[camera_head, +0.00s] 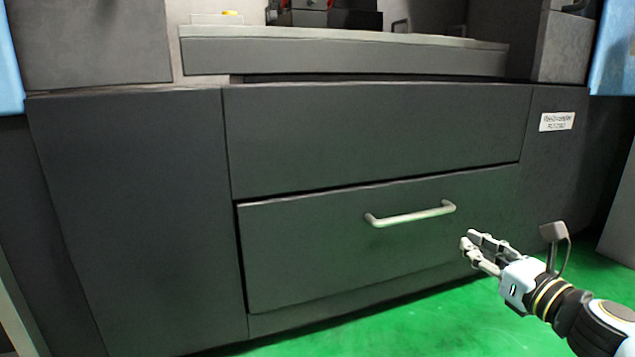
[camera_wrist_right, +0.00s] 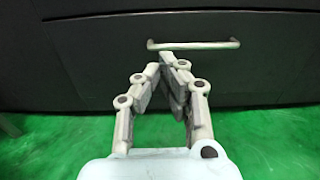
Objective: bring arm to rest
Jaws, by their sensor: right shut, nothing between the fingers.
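My right gripper (camera_head: 468,242) is at the lower right of the head view, in front of the dark machine cabinet and to the right of and below the drawer handle (camera_head: 411,215). Its fingers are shut with nothing between them. In the right wrist view the fingertips (camera_wrist_right: 168,62) meet in the middle, just below the pale handle bar (camera_wrist_right: 193,45). The gripper appears apart from the handle. The drawer (camera_head: 330,250) looks flush with the cabinet front. My left gripper is in neither view.
The dark cabinet (camera_head: 130,220) fills most of the head view, with a grey ledge (camera_head: 340,55) above it. A white label (camera_head: 556,121) is on its right side. The green floor (camera_head: 390,325) is clear in front. Blue panels stand at both edges.

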